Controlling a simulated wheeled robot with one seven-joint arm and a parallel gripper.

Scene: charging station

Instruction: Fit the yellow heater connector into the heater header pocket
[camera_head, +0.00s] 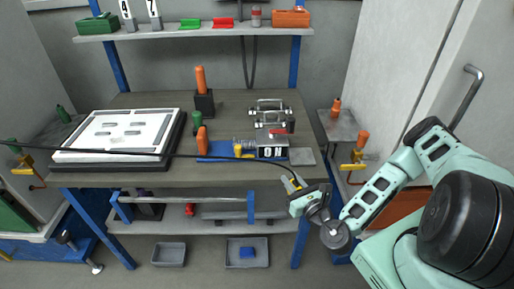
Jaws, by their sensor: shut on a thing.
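My gripper (296,191) is at the front edge of the workbench, right of centre, just in front of the grey plate. It is shut on the yellow heater connector (291,184), of which only a small part shows between the jaws. A black cable runs from the connector leftward across the bench to the left edge of the picture. A dark metal unit with white number tags (271,147) sits on the blue mat (216,151), behind and left of my gripper. Small yellow parts (241,150) stand at its left. I cannot tell which part is the heater header pocket.
A white panel (90,125) in a dark frame lies on the bench at left. Orange-handled tools (202,138) stand mid-bench. A grey plate (301,157) lies near the right front. A side stand (345,131) with orange handles is right. Bins (170,253) sit below.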

